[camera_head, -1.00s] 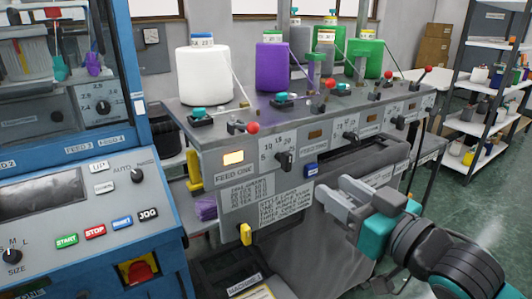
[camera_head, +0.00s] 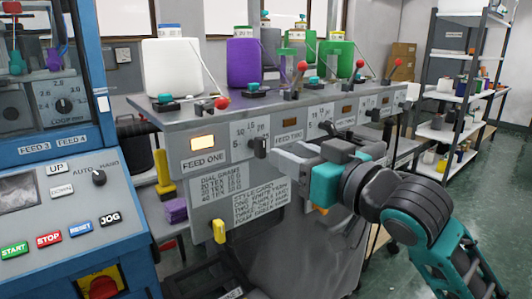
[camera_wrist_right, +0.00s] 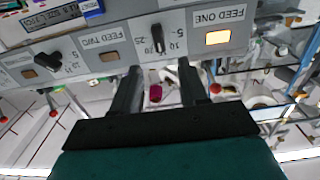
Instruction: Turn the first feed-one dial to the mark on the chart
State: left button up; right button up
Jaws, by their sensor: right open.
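The feed-one dial (camera_head: 260,146) is a black knob on the grey panel, beside the FEED ONE label. It also shows in the right wrist view (camera_wrist_right: 157,38), between and just beyond my fingertips. The exact mark it points to is hard to read. The chart (camera_head: 236,197), headed DIAL GRAMS, hangs below the panel; its small figures are not clear. My right gripper (camera_head: 276,152) is open, its fingers close to the dial. In the right wrist view the two dark fingers (camera_wrist_right: 158,80) are apart, with nothing between them that I can see gripped. My left gripper is out of view.
A lit lamp (camera_head: 203,142) marks feed one. More dials sit along the panel, such as the feed-two dial (camera_head: 327,128). A blue control console (camera_head: 60,220) stands left.

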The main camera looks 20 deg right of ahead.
aim_at(264, 142)
jog(key=x, duration=0.7)
jog(key=shift+w+a, duration=0.1)
jog(key=shift+w, duration=0.2)
grip_shut()
